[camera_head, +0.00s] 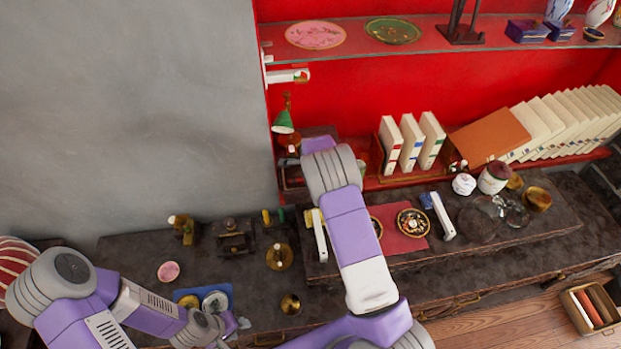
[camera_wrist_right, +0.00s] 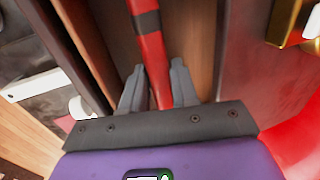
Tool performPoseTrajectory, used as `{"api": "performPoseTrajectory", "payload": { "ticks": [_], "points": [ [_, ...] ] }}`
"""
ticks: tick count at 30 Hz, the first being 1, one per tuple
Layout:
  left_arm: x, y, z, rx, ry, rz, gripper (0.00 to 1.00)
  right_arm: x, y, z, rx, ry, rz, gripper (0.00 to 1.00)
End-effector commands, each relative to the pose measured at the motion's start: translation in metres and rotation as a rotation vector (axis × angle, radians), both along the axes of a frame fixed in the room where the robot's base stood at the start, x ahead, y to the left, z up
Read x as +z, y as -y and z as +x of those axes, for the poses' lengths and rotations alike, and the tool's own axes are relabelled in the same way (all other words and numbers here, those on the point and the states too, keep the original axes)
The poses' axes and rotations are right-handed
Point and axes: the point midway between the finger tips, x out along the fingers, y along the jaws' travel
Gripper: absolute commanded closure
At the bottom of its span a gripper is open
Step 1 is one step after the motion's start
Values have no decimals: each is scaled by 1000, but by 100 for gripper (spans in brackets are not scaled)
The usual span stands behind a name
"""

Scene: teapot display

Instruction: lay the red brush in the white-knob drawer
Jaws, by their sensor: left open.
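In the right wrist view the red brush (camera_wrist_right: 150,45), with a dark band, lies between the two grey fingers of my right gripper (camera_wrist_right: 158,72). A white knob (camera_wrist_right: 82,108) shows left of the fingers. The brush's far end is cut off, and I cannot tell whether it touches the drawer floor. In the head view my right arm hides its gripper and the brush. My left gripper (camera_head: 237,325) is open and empty, low near the blue tray.
The blue tray (camera_head: 186,296) holds small dishes. Brass pieces (camera_head: 279,256) stand on the dark counter. Upright books (camera_head: 411,143) and a red mat (camera_head: 408,243) with ornate plates lie right of my right arm.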

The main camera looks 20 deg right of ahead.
Motion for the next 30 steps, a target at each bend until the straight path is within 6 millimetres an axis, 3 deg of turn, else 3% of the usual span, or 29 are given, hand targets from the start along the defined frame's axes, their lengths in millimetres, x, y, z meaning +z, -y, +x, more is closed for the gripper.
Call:
{"api": "performPoseTrajectory", "payload": {
  "ticks": [1,5,19,23,30],
  "points": [
    [0,0,0,0,0,0,57,0,0,0,0,0,0,62],
    [0,0,0,0,0,0,57,0,0,0,0,0,0,45],
    [3,0,0,0,0,0,57,3,0,0,0,-1,0,45],
    [13,0,0,0,0,0,57,17,0,0,0,0,0,45],
    [45,0,0,0,0,0,57,58,0,0,1,1,-1,45]
  ]
}}
